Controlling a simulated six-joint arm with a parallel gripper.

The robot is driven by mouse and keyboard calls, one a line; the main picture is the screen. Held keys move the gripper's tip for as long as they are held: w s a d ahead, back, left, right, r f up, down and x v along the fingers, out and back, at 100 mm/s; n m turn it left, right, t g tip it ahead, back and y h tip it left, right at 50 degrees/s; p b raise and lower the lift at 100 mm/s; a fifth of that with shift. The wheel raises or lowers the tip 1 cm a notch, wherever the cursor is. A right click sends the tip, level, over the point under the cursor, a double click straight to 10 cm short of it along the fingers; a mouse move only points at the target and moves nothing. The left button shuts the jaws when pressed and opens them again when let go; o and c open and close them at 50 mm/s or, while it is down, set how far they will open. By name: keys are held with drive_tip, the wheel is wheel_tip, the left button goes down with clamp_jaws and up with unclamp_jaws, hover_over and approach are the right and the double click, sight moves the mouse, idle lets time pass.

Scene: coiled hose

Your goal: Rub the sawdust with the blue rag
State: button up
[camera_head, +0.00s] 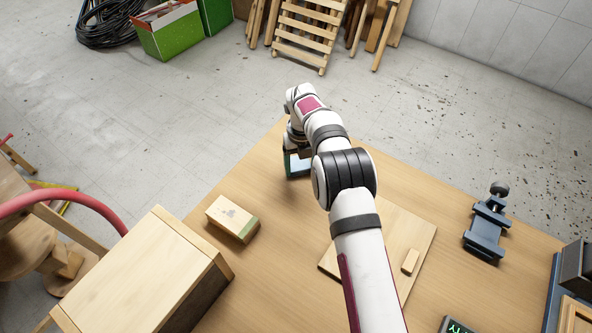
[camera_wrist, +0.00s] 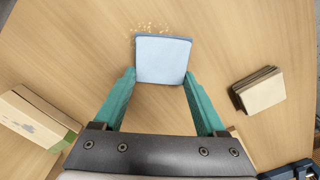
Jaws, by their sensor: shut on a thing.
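The blue rag (camera_wrist: 163,58) is a pale blue, folded, flat square between the teal fingers of my gripper (camera_wrist: 160,75) in the wrist view. My gripper is shut on it near the tabletop. The sawdust (camera_wrist: 148,27) is a small scatter of tan crumbs on the wooden table, just past the rag's far edge and its far left corner. I cannot tell whether some lies under the rag. In the head view my gripper (camera_head: 297,164) is by the table's far left edge, with part of the rag (camera_head: 303,160) showing; the sawdust is not visible there.
A tan and brown stack (camera_wrist: 258,92) lies to the right. A wooden crate (camera_head: 140,270), a board (camera_head: 419,236) and a blue vise (camera_head: 487,224) occupy the table too.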

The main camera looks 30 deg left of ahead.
drive_tip(key=shift+w+f, duration=0.1)
drive_tip(key=shift+w, duration=1.05)
drive_tip(key=shift+r, duration=3.05)
wheel_tip(320, 180, up, 3)
drive_tip(key=shift+f, duration=0.1)
